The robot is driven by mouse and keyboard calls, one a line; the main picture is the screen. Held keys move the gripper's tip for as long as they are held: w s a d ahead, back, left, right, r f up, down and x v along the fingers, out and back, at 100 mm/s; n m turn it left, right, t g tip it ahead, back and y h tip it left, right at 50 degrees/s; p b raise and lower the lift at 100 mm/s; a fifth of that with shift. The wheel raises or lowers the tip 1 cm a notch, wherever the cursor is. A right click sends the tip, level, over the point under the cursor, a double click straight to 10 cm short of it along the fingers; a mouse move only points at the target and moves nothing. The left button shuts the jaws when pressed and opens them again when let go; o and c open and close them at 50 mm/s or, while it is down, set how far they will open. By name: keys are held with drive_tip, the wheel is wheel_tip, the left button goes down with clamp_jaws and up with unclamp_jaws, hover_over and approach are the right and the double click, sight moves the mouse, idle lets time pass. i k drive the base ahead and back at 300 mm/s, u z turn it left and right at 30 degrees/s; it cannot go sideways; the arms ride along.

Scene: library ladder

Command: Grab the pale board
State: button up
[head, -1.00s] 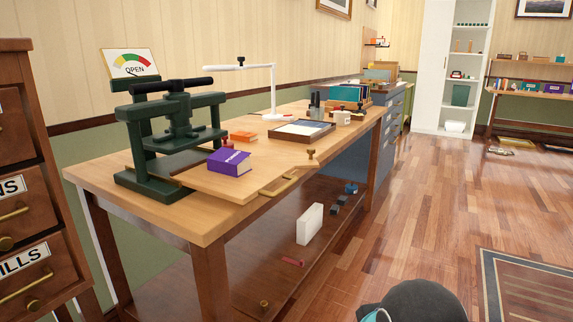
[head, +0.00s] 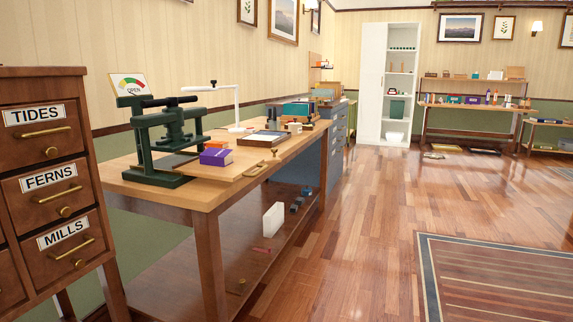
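A pale, near-white upright board (head: 273,221) stands on the low shelf under the wooden workbench (head: 205,194), in the head view left of centre. Its broad face shows. A flat light-wood panel (head: 226,174) also lies on the bench top by the dark green press (head: 165,145); I cannot tell for certain which of the two is called the pale board. My gripper is not in view.
On the bench are a purple book (head: 216,157), a white lamp (head: 237,95) and a tray (head: 262,138). Small dark blocks (head: 297,205) sit beside the white board. A drawer cabinet (head: 55,185) stands at left. The floor (head: 370,220) to the right is open, with a rug (head: 495,280).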

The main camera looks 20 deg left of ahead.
sight(269, 159)
drive_tip(key=u, duration=0.8)
drive_tip(key=i, duration=1.3)
drive_tip(key=z, duration=0.1)
